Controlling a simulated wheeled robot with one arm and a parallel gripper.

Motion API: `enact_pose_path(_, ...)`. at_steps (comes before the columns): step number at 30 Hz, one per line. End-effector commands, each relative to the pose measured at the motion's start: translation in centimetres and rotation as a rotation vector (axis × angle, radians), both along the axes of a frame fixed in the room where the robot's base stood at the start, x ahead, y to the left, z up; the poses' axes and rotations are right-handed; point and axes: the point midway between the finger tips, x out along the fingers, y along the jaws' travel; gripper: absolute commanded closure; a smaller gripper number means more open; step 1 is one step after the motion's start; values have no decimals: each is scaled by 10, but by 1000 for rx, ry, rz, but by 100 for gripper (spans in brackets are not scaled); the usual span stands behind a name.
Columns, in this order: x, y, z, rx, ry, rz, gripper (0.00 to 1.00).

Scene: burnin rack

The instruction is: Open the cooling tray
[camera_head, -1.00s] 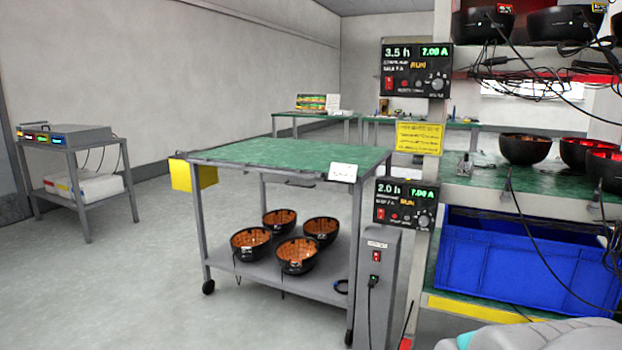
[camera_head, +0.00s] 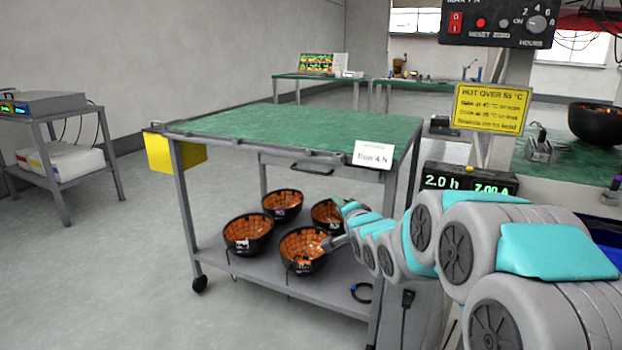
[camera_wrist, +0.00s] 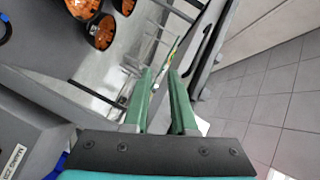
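A grey cart (camera_head: 300,290) with a green top stands in the middle of the head view. A shallow drawer front with a dark handle (camera_head: 313,171) sits under its top; this looks like the cooling tray, and it appears shut. A white card (camera_head: 374,155) hangs over its right end. My gripper (camera_head: 340,203) is in front of the cart, below the handle's height, and small in the head view. In the wrist view my gripper (camera_wrist: 160,75) has two green fingers apart with nothing between them. A dark bar-like edge (camera_wrist: 212,42) lies ahead and to the right of them.
Several black bowls (camera_head: 248,234) with orange insides stand on the cart's lower shelf. A yellow box (camera_head: 176,153) hangs on the cart's left end. A rack with a yellow sign (camera_head: 491,109) stands at right.

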Motion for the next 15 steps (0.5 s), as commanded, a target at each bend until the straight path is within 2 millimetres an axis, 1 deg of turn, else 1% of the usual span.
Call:
enact_pose_path(1,11,13,2,72,-40,20,75)
enact_pose_path(3,20,27,12,168,-93,46,75)
enact_pose_path(6,28,40,23,269,-144,80,75)
enact_pose_path(9,31,47,30,326,-172,101,75)
enact_pose_path(13,36,52,32,347,-181,110,75)
enact_pose_path(15,42,55,33,348,-180,111,75)
